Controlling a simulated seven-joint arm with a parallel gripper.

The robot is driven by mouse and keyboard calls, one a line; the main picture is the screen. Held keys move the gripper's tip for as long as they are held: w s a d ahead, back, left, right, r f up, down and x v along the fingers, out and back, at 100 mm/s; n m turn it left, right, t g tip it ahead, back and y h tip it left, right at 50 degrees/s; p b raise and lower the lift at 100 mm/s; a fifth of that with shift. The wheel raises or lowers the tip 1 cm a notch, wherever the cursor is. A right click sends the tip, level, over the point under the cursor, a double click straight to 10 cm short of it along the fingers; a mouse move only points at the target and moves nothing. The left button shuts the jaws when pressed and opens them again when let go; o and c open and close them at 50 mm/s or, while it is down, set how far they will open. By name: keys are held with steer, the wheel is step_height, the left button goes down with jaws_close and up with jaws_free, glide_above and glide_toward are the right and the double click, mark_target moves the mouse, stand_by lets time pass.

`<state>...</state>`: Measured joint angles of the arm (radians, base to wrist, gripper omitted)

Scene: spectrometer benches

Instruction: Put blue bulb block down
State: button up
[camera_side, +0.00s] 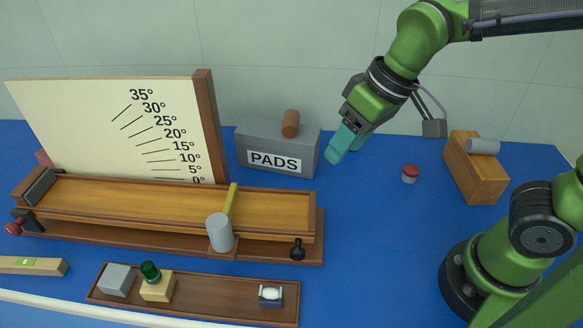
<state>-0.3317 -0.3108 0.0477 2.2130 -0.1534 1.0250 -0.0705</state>
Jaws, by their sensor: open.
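My gripper (346,150) has teal fingers and hangs tilted above the blue table, just right of the grey PADS box (243,155). It is open, and I see nothing held between its fingers. I cannot make out a block with a clearly blue bulb. In the brown tray (205,292) at the front stands a pale wooden block (157,292) with a dark green rounded top. A grey block (117,280) stands left of it. A small dark block with a white top (270,295) sits at the tray's right end.
A long wooden ramp (150,198) with a grey cylinder (220,232) lies before an angle board (90,125). A small red-topped piece (410,173) and a wooden block (475,170) stand right. The table's middle right is clear.

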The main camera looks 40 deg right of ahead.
steer(key=s+d+r+m+t, duration=0.1)
steer(key=s+d+m+t, duration=0.2)
steer(key=d, duration=0.6)
steer(key=s+m, duration=0.1)
steer(key=m, duration=0.1)
steer(key=shift+d+r+m+t, duration=0.25)
steer(key=shift+d+m+t, duration=0.05)
steer(key=shift+d+t, duration=0.1)
stand_by(0.3)
